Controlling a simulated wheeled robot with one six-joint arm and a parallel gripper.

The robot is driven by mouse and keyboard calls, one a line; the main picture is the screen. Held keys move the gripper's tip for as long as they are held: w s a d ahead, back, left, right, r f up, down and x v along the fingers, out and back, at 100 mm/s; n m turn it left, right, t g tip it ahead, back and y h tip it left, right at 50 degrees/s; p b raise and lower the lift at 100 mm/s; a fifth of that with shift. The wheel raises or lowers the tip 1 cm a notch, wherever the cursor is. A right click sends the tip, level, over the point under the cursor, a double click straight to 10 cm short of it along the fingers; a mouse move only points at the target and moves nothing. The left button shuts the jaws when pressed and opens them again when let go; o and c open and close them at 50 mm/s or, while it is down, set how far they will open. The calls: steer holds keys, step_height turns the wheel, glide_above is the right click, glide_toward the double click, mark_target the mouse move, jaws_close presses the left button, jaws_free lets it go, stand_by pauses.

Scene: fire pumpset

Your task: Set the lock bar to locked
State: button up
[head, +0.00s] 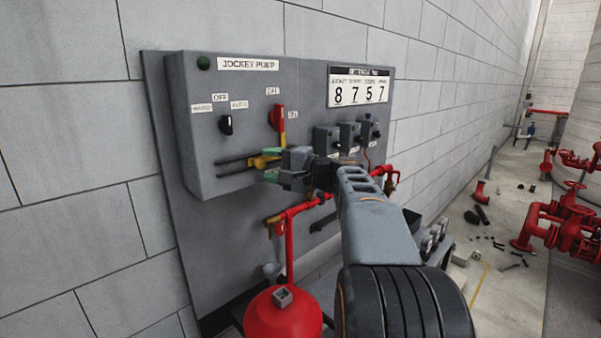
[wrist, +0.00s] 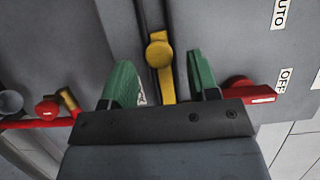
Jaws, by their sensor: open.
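The lock bar appears to be the yellow bar with a round yellow knob (wrist: 158,52) at two dark rails on the lower front of the grey panel box. In the head view the yellow bar (head: 262,161) shows just left of my gripper, partly hidden by it. My gripper (head: 272,163) has green fingertips. In the wrist view my gripper (wrist: 162,80) is open, with one finger on each side of the yellow bar, apart from it. No lock markings are readable.
A red switch handle (head: 278,118) sits above the bar, and a black selector knob (head: 226,125) is to its left. Small dark boxes (head: 350,136) stand right of my gripper. A red pipe (head: 290,235) and red tank (head: 282,315) are below.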

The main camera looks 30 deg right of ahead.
steer(key=b+v, duration=0.2)
steer(key=v, duration=0.9)
step_height(320, 180, down, 19)
steer(key=s+a+g+h, duration=0.2)
steer(key=g+h, duration=0.4)
steer(key=s+a+f+n+g+h, duration=0.2)
steer(key=s+a+f+n, duration=0.3)
steer(key=a, duration=0.3)
steer(key=s+a+f+n+g+h, duration=0.2)
steer(key=s+a+f+n, duration=0.3)
steer(key=a, duration=0.3)
steer(key=shift+s+a+f+n+g, duration=0.3)
steer(key=shift+a+f+n+g, duration=0.1)
steer(key=shift+f+n+g, duration=0.3)
